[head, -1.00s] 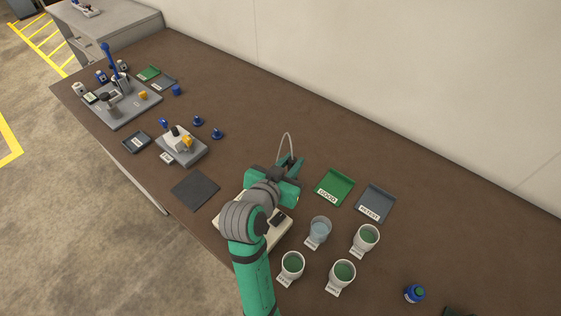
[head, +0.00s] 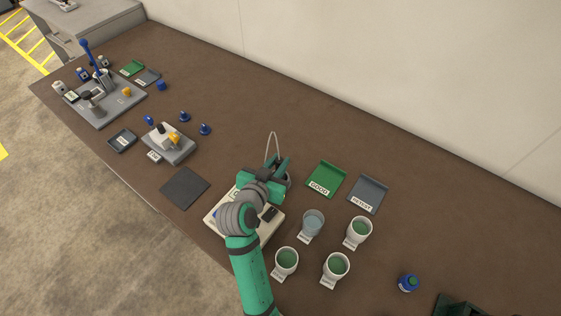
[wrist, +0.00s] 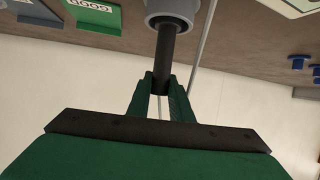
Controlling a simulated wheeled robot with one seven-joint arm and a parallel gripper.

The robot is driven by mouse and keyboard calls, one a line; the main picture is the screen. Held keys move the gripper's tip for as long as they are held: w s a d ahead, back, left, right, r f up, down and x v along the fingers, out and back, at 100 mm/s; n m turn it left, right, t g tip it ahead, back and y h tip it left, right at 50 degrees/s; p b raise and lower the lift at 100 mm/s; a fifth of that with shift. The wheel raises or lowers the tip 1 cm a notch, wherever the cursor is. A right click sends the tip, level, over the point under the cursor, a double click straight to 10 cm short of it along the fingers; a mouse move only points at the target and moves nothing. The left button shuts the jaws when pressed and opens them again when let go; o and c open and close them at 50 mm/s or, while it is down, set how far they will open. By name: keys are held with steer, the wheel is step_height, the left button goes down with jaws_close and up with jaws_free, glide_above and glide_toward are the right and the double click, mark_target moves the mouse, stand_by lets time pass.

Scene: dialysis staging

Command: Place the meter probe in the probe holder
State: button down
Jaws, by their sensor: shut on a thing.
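The black meter probe (wrist: 165,55) is held between the fingertips of my gripper (wrist: 161,88), which is shut on it. Its far end meets the round grey probe holder (wrist: 172,8) in the wrist view. I cannot tell how deep it sits in the holder. In the head view my gripper (head: 279,170) is just behind the cream meter box (head: 217,214), and the arm hides most of the probe. The holder's grey edge (head: 288,181) shows beside the gripper. A thin pale cable (head: 271,134) loops up above the gripper.
A green tray (head: 337,170) and a grey tray (head: 376,184) lie right of the gripper. A dark mat (head: 185,187) lies left. The back of the bench is clear.

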steer(key=c, duration=1.6)
jaws_free()
steer(key=shift+f, duration=0.15)
steer(key=v, duration=1.2)
steer(key=shift+r, duration=0.25)
